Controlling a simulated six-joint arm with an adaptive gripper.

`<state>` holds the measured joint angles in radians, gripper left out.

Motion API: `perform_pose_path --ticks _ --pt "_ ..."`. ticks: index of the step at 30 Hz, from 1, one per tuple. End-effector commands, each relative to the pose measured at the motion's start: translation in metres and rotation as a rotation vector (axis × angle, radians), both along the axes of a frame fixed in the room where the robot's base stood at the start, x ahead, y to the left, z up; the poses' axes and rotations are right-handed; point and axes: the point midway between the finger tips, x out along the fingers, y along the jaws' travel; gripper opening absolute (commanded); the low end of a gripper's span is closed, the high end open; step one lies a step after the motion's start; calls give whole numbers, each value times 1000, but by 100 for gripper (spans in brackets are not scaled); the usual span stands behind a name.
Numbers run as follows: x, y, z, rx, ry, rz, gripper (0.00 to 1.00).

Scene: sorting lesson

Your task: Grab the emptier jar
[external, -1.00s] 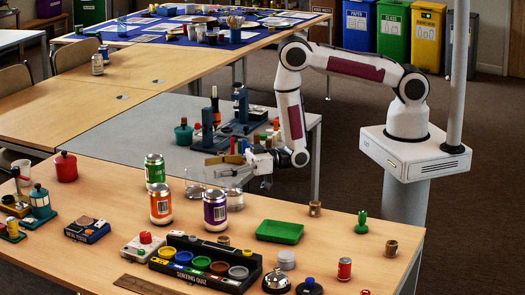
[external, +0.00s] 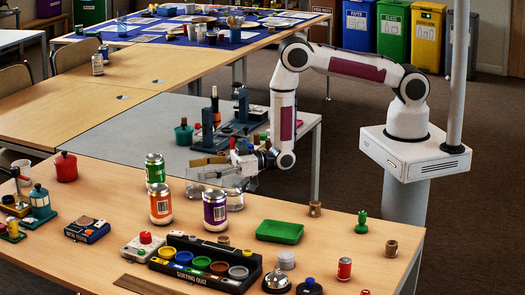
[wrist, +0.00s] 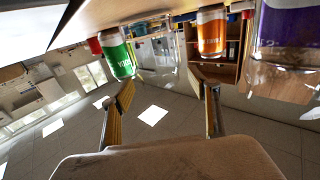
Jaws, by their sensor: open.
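Two clear glass jars stand on the near table behind the purple can. In the external view, one jar (external: 234,199) is beside the purple can, and the other jar (external: 195,190) is further left. My gripper (external: 199,167) is open beside and above them, pointing left. In the wrist view, a clear jar (wrist: 155,62) appears ahead, between the lines of my open fingers (wrist: 167,92). Another jar (wrist: 275,82) shows at the right edge. No jar is in the fingers. I cannot tell how full either jar is.
A green can (external: 155,170), an orange can (external: 160,203) and a purple can (external: 215,212) stand close to the jars. A green tray (external: 279,232) and a sorting quiz box (external: 205,266) lie nearer the front. A grey table (external: 160,130) with apparatus is behind.

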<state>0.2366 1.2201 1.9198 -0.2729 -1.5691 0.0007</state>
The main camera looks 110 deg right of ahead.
Motion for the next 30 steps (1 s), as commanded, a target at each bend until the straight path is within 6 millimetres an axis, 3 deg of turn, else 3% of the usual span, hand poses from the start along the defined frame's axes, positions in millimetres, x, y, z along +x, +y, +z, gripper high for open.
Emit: perform_pose_path --ticks 5,8,12,13,30 --pt "0 0 0 0 0 0 61" --pt "0 0 0 0 0 0 40" --pt "0 0 0 0 0 0 3" --pt "0 0 1 0 -2 0 1" --pt "0 0 4 -1 -2 0 0"
